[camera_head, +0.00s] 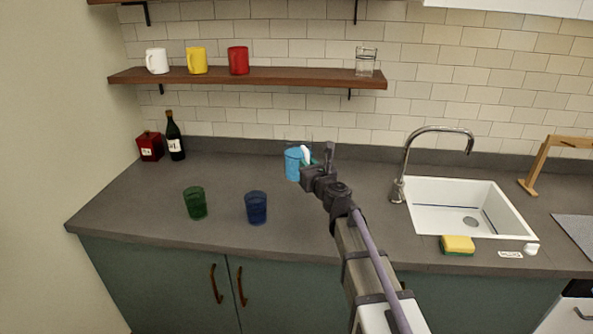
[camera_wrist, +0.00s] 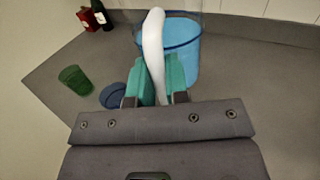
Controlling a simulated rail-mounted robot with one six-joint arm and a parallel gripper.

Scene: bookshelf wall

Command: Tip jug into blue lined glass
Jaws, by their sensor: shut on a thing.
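A jug with light blue liquid (camera_head: 292,165) is in my gripper (camera_head: 312,168) over the back of the counter. In the wrist view, the gripper's teal fingertips (camera_wrist: 158,82) are shut on the jug's white handle (camera_wrist: 153,45). The clear jug body with its blue contents (camera_wrist: 183,52) is just beyond the fingers and looks about upright. The dark blue lined glass (camera_head: 256,208) stands on the counter, left of and nearer than the jug. In the wrist view, the blue glass (camera_wrist: 113,96) is partly hidden by my gripper. I cannot tell whether the jug touches the counter.
A green glass (camera_head: 195,203) stands left of the blue one. A shelf (camera_head: 300,76) holds mugs and a clear glass. A sink (camera_head: 468,207), faucet (camera_head: 407,165) and sponge (camera_head: 457,245) are right.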

